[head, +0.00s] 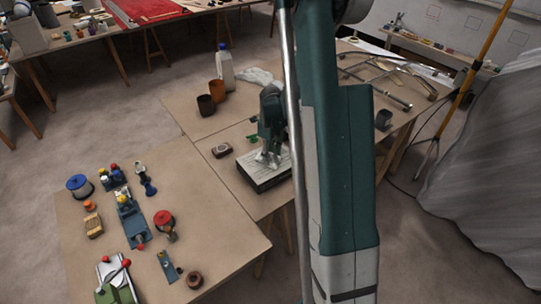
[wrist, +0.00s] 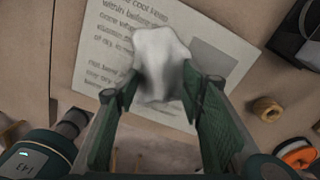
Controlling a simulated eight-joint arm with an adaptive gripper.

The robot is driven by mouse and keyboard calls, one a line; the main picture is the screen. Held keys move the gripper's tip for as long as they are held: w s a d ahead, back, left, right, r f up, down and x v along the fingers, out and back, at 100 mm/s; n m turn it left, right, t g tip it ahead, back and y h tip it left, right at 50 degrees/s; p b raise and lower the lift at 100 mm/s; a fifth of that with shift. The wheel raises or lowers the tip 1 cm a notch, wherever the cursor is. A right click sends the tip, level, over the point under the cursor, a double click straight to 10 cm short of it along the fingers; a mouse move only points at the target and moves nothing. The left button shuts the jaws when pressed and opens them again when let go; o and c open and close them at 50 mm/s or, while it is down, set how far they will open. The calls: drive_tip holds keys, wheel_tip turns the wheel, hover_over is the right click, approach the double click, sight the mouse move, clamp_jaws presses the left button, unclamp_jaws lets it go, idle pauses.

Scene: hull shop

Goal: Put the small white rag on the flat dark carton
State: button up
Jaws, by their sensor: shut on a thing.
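My gripper (head: 268,157) is low over the flat dark carton (head: 253,171), which has dark sides and a pale printed top. In the wrist view my gripper (wrist: 158,88) is shut on the small white rag (wrist: 160,60), a crumpled soft bundle between the two green fingers. The carton's printed top (wrist: 108,45) lies behind and below the rag there. In the head view the rag (head: 264,158) shows as a pale bit at the fingertips. I cannot tell whether it touches the carton.
A front table (head: 215,235) holds tools and clamps. In the wrist view a tan ring (wrist: 266,110) lies at right.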

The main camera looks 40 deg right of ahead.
sight(271, 153)
drive_tip(key=shift+f, duration=0.2)
drive_tip(key=o, duration=0.9)
drive_tip(key=shift+r, duration=0.25)
wheel_tip(271, 153, up, 12)
drive_tip(key=shift+p, duration=0.35)
idle(0.5)
